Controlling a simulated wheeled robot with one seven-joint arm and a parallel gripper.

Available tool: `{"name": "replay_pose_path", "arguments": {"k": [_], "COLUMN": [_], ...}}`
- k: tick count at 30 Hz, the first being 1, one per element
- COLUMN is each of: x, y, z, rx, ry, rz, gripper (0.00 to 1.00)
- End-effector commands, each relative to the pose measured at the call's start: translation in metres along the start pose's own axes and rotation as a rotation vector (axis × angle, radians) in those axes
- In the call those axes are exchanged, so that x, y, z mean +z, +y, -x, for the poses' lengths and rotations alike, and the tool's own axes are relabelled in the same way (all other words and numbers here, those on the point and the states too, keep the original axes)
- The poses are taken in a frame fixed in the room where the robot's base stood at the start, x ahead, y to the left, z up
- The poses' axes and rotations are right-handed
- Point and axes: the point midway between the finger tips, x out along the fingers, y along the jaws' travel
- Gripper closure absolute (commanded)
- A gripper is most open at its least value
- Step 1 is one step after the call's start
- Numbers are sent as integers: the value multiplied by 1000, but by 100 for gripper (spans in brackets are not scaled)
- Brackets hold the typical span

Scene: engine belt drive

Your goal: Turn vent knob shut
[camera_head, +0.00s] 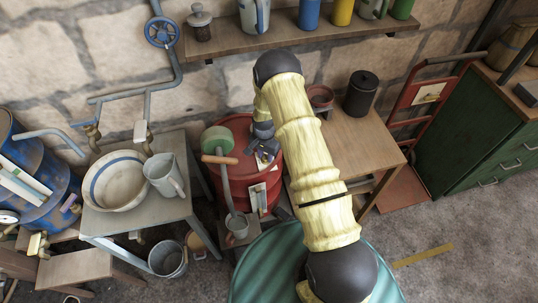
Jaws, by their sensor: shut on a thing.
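The red drum (233,129) stands between the two tables, in the middle of the camera_head view. My yellow and black arm reaches over it from the lower right. My gripper (262,155) is low over the right side of the drum's top. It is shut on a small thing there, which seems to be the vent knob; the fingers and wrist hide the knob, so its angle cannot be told. A green round part (216,139) with an orange handle and a grey pipe stands at the drum's left side.
The left table holds a basin (115,182) and a jug (163,176). A mug (237,227) stands below the grey pipe. The right wooden table (362,143) bears a black canister (361,94) and a reddish pot (320,97). A teal round top (268,262) is below my arm.

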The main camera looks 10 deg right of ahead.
Motion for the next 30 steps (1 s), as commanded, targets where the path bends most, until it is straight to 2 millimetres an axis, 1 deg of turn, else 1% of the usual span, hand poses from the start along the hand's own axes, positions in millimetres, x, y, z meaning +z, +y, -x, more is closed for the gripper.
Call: {"name": "replay_pose_path", "arguments": {"k": [5, 11, 30], "x": [0, 0, 0], "y": [3, 4, 5], "z": [-3, -3, -3], "rx": [6, 7, 7], "ry": [-3, -4, -8], "rz": [82, 231, 835], "gripper": [95, 95, 95]}}
